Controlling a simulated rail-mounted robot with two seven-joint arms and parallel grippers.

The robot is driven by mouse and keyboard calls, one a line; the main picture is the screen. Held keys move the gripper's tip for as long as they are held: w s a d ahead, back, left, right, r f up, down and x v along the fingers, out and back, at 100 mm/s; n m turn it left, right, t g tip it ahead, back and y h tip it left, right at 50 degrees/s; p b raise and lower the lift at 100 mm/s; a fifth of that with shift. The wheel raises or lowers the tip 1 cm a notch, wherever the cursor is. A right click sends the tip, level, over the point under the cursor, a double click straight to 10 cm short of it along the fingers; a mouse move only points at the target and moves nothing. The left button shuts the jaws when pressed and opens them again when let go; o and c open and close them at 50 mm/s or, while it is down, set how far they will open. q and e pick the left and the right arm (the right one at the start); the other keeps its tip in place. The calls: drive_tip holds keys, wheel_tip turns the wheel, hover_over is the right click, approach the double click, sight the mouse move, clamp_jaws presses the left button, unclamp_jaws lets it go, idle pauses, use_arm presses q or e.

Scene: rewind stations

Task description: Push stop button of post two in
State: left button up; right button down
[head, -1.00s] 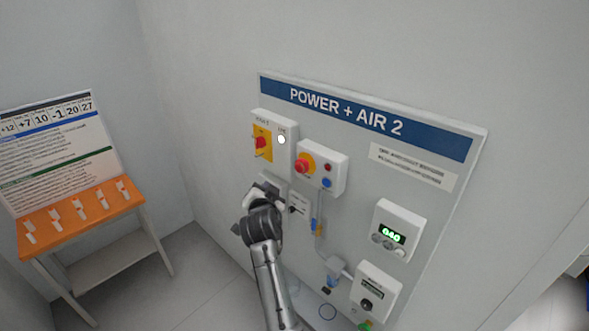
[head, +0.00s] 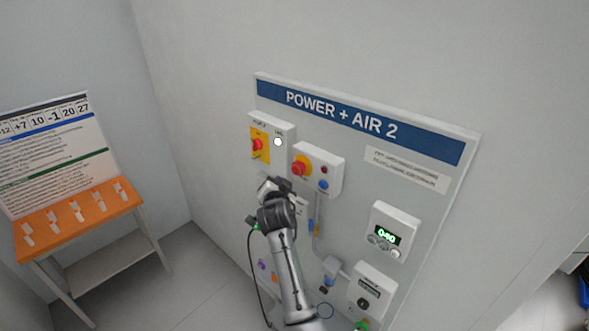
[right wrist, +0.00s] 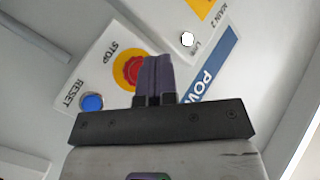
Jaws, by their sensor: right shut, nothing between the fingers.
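The red stop button (head: 299,169) sits on a yellow disc on a white box of the POWER + AIR 2 board (head: 400,180). In the right wrist view the button (right wrist: 132,70) is partly covered by my fingers, beside the word STOP. My right gripper (head: 270,183) is just below and left of the button in the head view. In the right wrist view its dark fingers (right wrist: 158,62) are together and empty, pointing toward the box. I cannot tell whether they touch the button. My left gripper is not in view.
A blue reset button (right wrist: 91,102) is on the same box. A main switch box (head: 259,145) with a white lamp (head: 278,142) is close on the left. A display box (head: 388,234) is at right. An orange table (head: 80,215) stands at far left.

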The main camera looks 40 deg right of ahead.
sight(296, 170)
drive_tip(key=shift+w+d, duration=0.15)
drive_tip(key=shift+d, duration=1.5)
drive_tip(key=shift+d, duration=0.15)
idle(0.9)
drive_tip(key=shift+d, duration=0.3)
drive_tip(key=shift+d, duration=0.2)
idle(0.5)
drive_tip(key=shift+d, duration=0.4)
idle(0.3)
drive_tip(key=shift+a, duration=0.95)
